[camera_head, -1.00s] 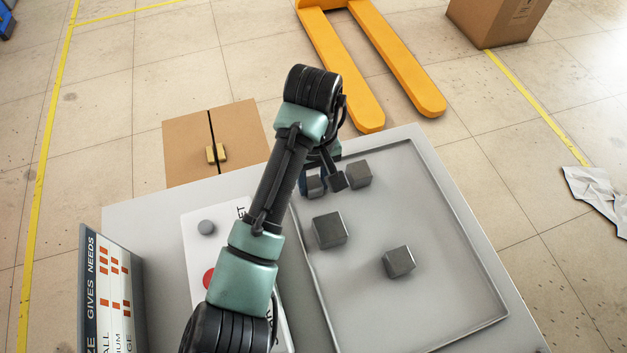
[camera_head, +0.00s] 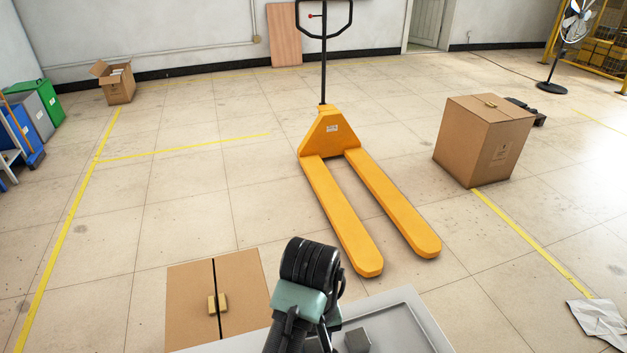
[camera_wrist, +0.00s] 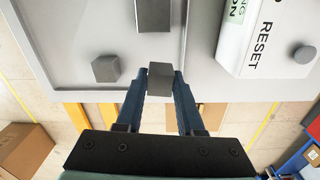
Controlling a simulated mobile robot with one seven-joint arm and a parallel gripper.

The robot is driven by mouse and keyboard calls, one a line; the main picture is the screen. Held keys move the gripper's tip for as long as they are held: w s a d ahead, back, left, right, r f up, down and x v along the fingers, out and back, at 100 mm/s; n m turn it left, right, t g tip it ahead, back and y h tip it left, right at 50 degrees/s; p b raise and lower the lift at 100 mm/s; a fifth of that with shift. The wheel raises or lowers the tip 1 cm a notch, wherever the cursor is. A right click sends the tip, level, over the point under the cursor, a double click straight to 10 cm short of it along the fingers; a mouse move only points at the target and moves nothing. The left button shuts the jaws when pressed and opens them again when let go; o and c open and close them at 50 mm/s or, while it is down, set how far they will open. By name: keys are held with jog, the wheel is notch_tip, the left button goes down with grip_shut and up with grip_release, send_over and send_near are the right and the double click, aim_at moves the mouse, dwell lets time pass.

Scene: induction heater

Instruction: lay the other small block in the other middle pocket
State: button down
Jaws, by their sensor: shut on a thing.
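My gripper (camera_wrist: 159,82) is shut on a small dark grey block (camera_wrist: 160,72), with one blue finger on each side of it. The held block is over or near the edge of the grey tray (camera_wrist: 72,45); its height above it is hard to tell. In the tray, a small grey block (camera_wrist: 106,68) lies to the left of the gripper, and a larger grey block (camera_wrist: 152,14) is at the top edge of the wrist view. In the head view a grey block (camera_head: 357,341) shows at the bottom, beside my arm. I see no middle pocket in either view.
A white panel marked RESET (camera_wrist: 263,40) with a grey button (camera_wrist: 304,54) is right of the tray. A cardboard box with a brass-coloured latch (camera_head: 190,300) stands beyond the table. A yellow pallet jack (camera_head: 335,205) and a large carton (camera_head: 480,140) stand on the floor.

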jog(key=s+p, duration=0.1)
jog(key=s, duration=0.1)
jog(key=s+f+m+p, duration=0.1)
jog(key=s, duration=0.2)
jog(key=s+f+m+p, duration=0.1)
jog(key=s+p, duration=0.1)
jog(key=shift+s+d, duration=0.15)
